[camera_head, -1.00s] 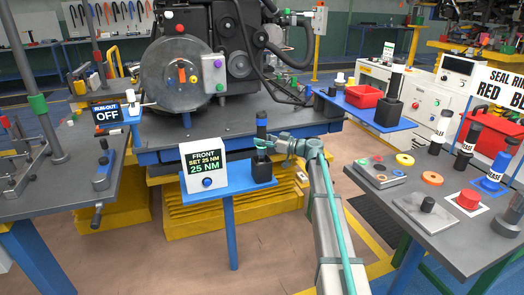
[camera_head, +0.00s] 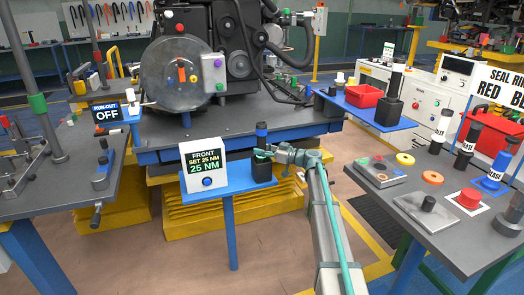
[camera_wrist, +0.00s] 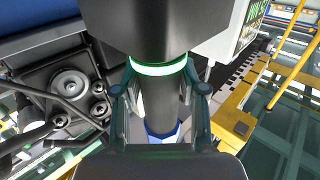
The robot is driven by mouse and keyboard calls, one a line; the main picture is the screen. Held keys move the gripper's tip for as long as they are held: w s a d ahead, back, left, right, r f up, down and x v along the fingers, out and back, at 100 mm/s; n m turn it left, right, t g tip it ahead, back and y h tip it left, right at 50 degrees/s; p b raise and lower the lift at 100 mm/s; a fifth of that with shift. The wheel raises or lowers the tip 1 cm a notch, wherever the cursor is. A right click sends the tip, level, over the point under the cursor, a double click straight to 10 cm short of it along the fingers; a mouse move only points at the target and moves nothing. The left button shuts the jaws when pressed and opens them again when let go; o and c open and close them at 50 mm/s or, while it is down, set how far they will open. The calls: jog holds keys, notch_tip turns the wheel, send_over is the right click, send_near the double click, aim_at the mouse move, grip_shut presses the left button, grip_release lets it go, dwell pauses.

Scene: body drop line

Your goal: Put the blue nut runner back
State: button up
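The blue nut runner (camera_head: 262,132) is a dark upright cylinder with a blue band near its top. It stands at the black holder block (camera_head: 263,172) on the small blue shelf, its lower part hidden inside or behind the block. My gripper (camera_head: 268,154) reaches in from the right at the holder's top, with its fingers around the tool. In the wrist view my gripper (camera_wrist: 160,98) has one finger on each side of the dark tool body (camera_wrist: 161,101), closed on it. A lit green ring and the blue band show there, with the holder (camera_wrist: 160,30) close against the ring.
The torque display box (camera_head: 204,165) reading 25 NM stands left of the holder on the blue shelf (camera_head: 229,184). The engine assembly (camera_head: 215,60) is behind. A grey table (camera_head: 450,238) with grease tools and rings is at right. A blue shelf with a red bin (camera_head: 364,96) is behind right.

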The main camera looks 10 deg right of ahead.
jog(key=shift+o, duration=1.3)
jog(key=shift+r, duration=0.1)
jog(key=shift+r, duration=0.1)
jog(key=v, duration=0.5)
jog(key=shift+s+d, duration=0.15)
jog(key=shift+d, duration=0.05)
